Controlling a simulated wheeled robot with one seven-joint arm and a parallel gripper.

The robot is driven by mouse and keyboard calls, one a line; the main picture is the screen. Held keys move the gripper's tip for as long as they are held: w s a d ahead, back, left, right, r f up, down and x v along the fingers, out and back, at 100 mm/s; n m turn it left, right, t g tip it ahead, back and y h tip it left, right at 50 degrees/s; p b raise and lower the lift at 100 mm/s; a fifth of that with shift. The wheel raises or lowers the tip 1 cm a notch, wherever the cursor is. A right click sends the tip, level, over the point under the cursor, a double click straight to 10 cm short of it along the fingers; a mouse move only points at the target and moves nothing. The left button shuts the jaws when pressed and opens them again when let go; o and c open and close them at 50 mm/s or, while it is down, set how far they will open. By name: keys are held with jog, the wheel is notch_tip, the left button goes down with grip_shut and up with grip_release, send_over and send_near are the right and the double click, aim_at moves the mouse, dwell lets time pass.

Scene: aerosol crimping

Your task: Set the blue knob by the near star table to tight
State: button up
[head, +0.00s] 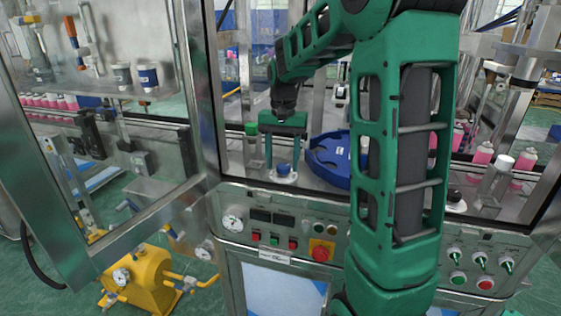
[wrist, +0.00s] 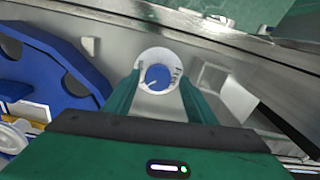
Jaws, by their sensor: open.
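The blue knob (head: 283,170) sits on a pale round plate on the machine deck. In the wrist view the blue knob (wrist: 157,77) shows a white pointer line aimed to the lower left, with small marks on the plate's right side that I cannot read. The blue star table (head: 328,158) is right of the knob in the head view; it also shows at the left of the wrist view (wrist: 40,60). My gripper (head: 282,165) is open, pointing down, with its fingers on either side of the knob. In the wrist view my gripper (wrist: 158,90) frames the knob; contact cannot be told.
A green-capped post (head: 251,140) stands just left of my gripper. The front panel has a red-and-yellow switch (head: 321,250) and a gauge (head: 232,223). Pink cans (head: 484,153) stand at the right. An open glass door frame (head: 180,90) is at the left.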

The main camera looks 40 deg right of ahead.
aim_at(282, 165)
notch_tip(282, 165, up, 11)
dwell(0.6)
jog(key=shift+f, duration=0.15)
